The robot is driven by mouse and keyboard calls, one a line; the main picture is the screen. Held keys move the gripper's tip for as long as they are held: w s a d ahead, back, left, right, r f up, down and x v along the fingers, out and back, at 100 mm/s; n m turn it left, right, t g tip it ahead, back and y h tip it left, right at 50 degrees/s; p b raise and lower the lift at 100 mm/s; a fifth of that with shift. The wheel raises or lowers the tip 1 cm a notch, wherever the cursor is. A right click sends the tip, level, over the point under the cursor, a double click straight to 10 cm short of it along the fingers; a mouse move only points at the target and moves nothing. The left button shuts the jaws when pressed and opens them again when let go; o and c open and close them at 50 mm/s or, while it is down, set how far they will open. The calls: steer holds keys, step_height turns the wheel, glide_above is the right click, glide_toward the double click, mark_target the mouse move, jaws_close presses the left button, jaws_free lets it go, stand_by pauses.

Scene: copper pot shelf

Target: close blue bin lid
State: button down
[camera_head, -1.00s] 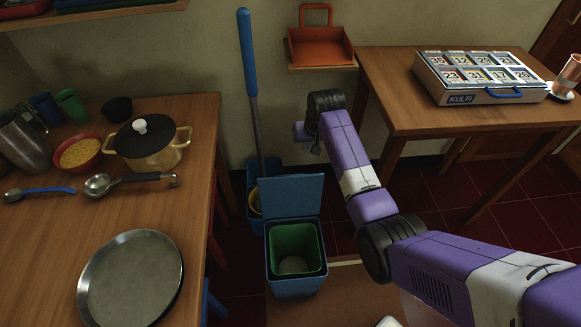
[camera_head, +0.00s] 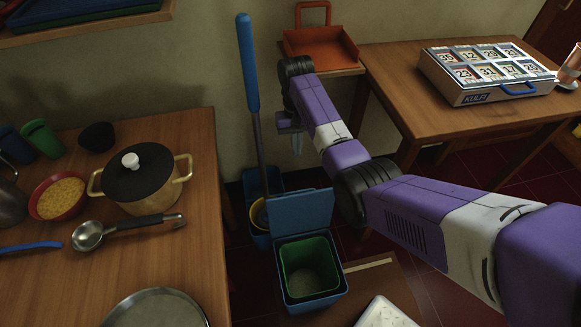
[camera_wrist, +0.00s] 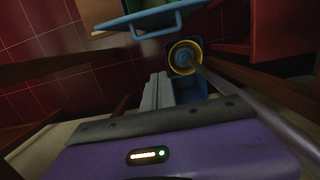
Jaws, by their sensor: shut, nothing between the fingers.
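The blue bin (camera_head: 313,301) stands on the floor right of the left table, with a green liner (camera_head: 309,266) inside. Its blue lid (camera_head: 300,211) is open, standing up at the back edge. In the wrist view the lid (camera_wrist: 130,20) shows at the top, with a blue handle (camera_wrist: 158,27) on it. My gripper (camera_head: 297,148) is above and behind the raised lid, pointing down, and apart from it. Its shut, empty fingers (camera_wrist: 157,90) also show in the wrist view.
A blue mop bucket (camera_head: 257,185) with a blue-handled mop (camera_head: 248,65) stands behind the bin, close to my gripper. The left table (camera_head: 200,235) holds a pot (camera_head: 143,185) and a ladle (camera_head: 88,236). The right table (camera_head: 395,70) and an orange wall tray (camera_head: 322,48) are near my arm.

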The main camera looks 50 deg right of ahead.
steer(key=s+a+f, duration=0.3)
steer(key=s+f, duration=0.1)
steer(key=f, duration=0.6)
steer(key=shift+s+f+b, duration=0.15)
steer(key=shift+b, duration=0.15)
